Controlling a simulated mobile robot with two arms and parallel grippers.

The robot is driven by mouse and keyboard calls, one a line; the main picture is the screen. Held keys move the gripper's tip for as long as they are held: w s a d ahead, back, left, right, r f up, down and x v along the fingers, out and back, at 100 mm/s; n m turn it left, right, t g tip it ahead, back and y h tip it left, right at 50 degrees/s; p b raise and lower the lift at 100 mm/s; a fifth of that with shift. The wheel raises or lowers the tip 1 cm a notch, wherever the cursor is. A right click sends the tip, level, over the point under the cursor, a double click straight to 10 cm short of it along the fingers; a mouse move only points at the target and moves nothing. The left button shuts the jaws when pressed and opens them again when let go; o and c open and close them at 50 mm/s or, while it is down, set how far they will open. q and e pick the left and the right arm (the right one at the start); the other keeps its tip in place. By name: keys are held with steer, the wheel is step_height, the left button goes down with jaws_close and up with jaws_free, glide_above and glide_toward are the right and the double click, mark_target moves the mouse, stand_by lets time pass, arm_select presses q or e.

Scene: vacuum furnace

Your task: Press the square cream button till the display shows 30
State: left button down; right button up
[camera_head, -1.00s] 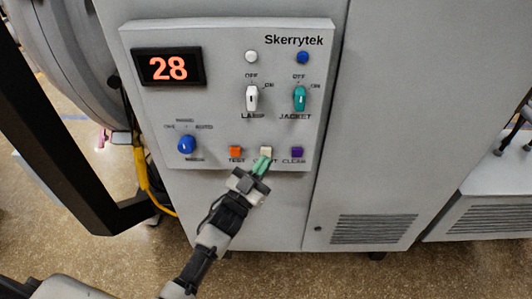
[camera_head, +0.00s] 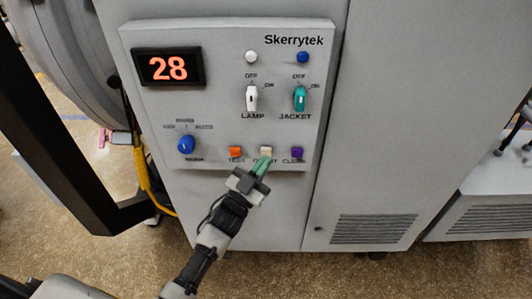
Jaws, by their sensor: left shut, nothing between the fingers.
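The square cream button (camera_head: 266,150) is on the lower row of the grey control panel (camera_head: 222,105), between an orange and a purple button. The display (camera_head: 168,68) at the panel's upper left shows 28 in red digits. My left gripper (camera_head: 263,163) is shut and empty, its green fingertips just below the cream button and partly over its label. I cannot tell whether the tips touch the button. My right gripper is not in view.
Close beside the cream button are the orange TEST button (camera_head: 236,152) and the purple CLEAR button (camera_head: 297,152). Above are the white LAMP switch (camera_head: 252,98) and teal JACKET switch (camera_head: 299,98). A blue knob (camera_head: 187,144) sits at lower left.

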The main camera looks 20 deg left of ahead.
arm_select(q)
steer(key=shift+w, duration=0.15)
steer(key=shift+w+a, duration=0.15)
steer(key=shift+w, duration=0.15)
steer(key=shift+w+a+b, duration=0.1)
steer(key=shift+w+b, duration=0.25)
steer(key=shift+w, duration=0.05)
stand_by(0.8)
steer(key=shift+s, duration=0.1)
steer(key=shift+s+d+p, duration=0.25)
steer(key=shift+s+p, duration=0.15)
steer(key=shift+s, duration=0.35)
steer(key=s+p, duration=0.1)
steer(key=s, duration=0.1)
steer(key=s+d, duration=0.1)
steer(key=s, duration=0.1)
steer(key=shift+s+d+p, duration=0.2)
steer(key=shift+s+p, duration=0.2)
